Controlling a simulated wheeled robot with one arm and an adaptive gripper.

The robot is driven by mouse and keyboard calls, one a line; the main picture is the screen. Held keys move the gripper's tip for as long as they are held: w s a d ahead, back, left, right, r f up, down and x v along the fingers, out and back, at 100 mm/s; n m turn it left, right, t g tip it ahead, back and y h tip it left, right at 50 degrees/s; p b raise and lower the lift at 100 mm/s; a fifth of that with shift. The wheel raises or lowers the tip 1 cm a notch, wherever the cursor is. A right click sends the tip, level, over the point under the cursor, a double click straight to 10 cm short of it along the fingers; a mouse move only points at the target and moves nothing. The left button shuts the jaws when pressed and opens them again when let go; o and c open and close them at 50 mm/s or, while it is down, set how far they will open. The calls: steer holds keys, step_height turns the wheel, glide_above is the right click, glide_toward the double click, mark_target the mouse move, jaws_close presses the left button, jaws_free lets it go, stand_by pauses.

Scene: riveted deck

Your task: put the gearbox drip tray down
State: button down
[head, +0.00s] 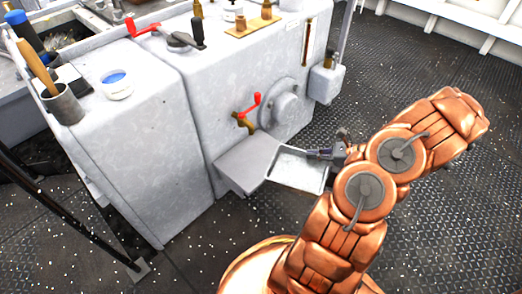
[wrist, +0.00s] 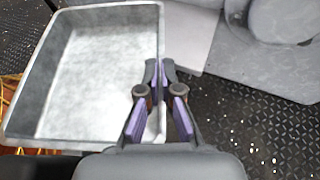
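The gearbox drip tray (head: 298,170) is a shallow, empty grey metal tray beside the machine in the head view. In the wrist view the tray (wrist: 90,85) fills the left side, with its right wall running between my fingers. My gripper (head: 318,154) is at the tray's far right edge in the head view. In the wrist view my gripper (wrist: 160,72) has one purple-padded finger inside the wall and one outside, closed on the rim. The tray's underside is hidden, so I cannot tell whether anything supports it.
A grey ledge (head: 247,163) juts from the machine (head: 235,95) just left of the tray. Above it are a brass tap with a red handle (head: 249,110) and a round flange (head: 284,104). Dark patterned deck (head: 420,225) lies open to the right.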

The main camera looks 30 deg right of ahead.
steer(key=b, duration=0.5)
glide_above(272, 147)
step_height(272, 147, down, 3)
steer(key=shift+s+d+r+b, duration=0.1)
steer(key=shift+r+b, duration=0.1)
steer(key=shift+b, duration=0.6)
steer(key=shift+f+b, duration=1.4)
steer(key=shift+f, duration=0.9)
steer(key=shift+w+r, duration=0.1)
steer(key=shift+w, duration=0.1)
steer(key=c, duration=1.3)
jaws_free()
